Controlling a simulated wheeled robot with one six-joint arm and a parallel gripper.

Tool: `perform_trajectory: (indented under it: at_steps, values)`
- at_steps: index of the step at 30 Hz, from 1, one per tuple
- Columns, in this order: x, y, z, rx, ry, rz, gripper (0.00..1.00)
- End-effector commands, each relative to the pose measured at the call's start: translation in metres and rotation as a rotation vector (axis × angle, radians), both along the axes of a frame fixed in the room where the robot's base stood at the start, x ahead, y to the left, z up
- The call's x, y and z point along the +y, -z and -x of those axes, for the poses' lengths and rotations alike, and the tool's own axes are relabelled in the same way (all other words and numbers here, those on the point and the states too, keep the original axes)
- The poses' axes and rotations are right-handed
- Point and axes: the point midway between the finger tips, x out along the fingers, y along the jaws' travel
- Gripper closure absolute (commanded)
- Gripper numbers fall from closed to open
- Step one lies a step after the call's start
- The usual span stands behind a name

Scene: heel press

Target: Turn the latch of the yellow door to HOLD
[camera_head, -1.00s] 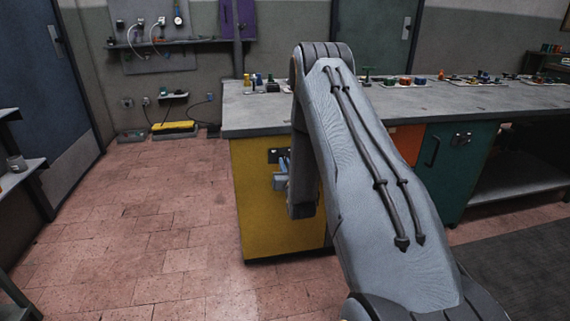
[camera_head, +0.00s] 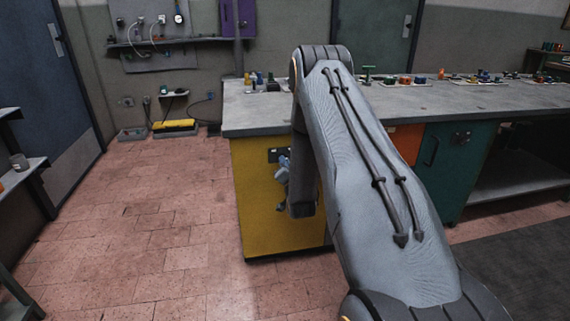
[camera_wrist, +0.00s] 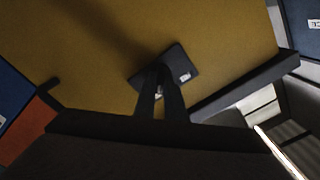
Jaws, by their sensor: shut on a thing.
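The yellow door (camera_head: 262,222) is the left front of the workbench, and it fills much of the wrist view (camera_wrist: 110,45). A dark latch plate (camera_wrist: 174,62) with a small white label (camera_wrist: 185,77) sits on it, tilted in the wrist view. In the head view the plate (camera_head: 273,155) shows at the door's upper part. My gripper (camera_wrist: 159,94) is at the plate, shut on the latch, which its fingers mostly hide. The label is too small to read. In the head view my arm covers the door's right side.
The grey bench top (camera_head: 262,112) above carries several small items. An orange panel (camera_head: 405,140) and a green door (camera_head: 450,160) with a handle lie to the right. A shelf (camera_head: 25,175) stands at the far left. The tiled floor (camera_head: 150,225) left of the bench is clear.

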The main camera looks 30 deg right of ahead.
Motion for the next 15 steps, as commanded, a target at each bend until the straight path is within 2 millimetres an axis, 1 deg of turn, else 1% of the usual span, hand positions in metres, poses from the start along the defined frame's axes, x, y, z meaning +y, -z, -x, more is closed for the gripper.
perform_trajectory:
  at_steps: [14, 15]
  values:
    - [-0.0006, 0.0001, 0.0003, -0.004, 0.001, -0.014, 1.0]
    - [-0.0006, 0.0001, 0.0003, -0.004, 0.001, -0.014, 0.88]
